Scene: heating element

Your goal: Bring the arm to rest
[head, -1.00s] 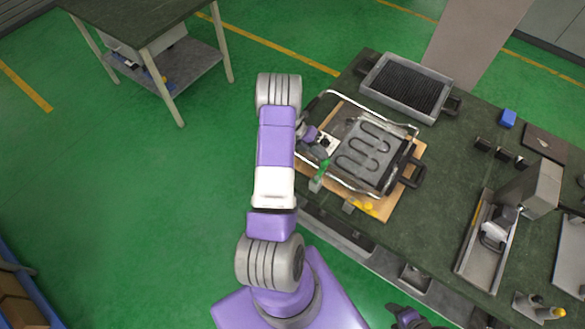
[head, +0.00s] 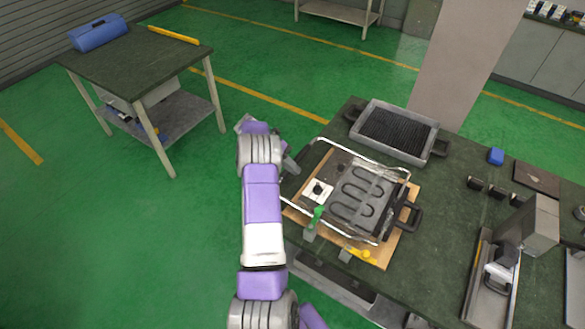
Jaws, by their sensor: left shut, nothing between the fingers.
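My left arm (head: 264,215) reaches up from the bottom of the head view, with its wrist bent at the far end. My left gripper (head: 291,165) is partly hidden by the wrist, shut and empty, at the left edge of the heating element's frame. The heating element (head: 361,195) is a dark looped coil on a grey plate. It sits inside a wire frame on a wooden board (head: 378,256) on the workbench. A green-handled clamp (head: 316,219) stands at the board's near left. My right gripper is not in view.
A side table (head: 135,62) stands at upper left. Green floor is clear left of my arm.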

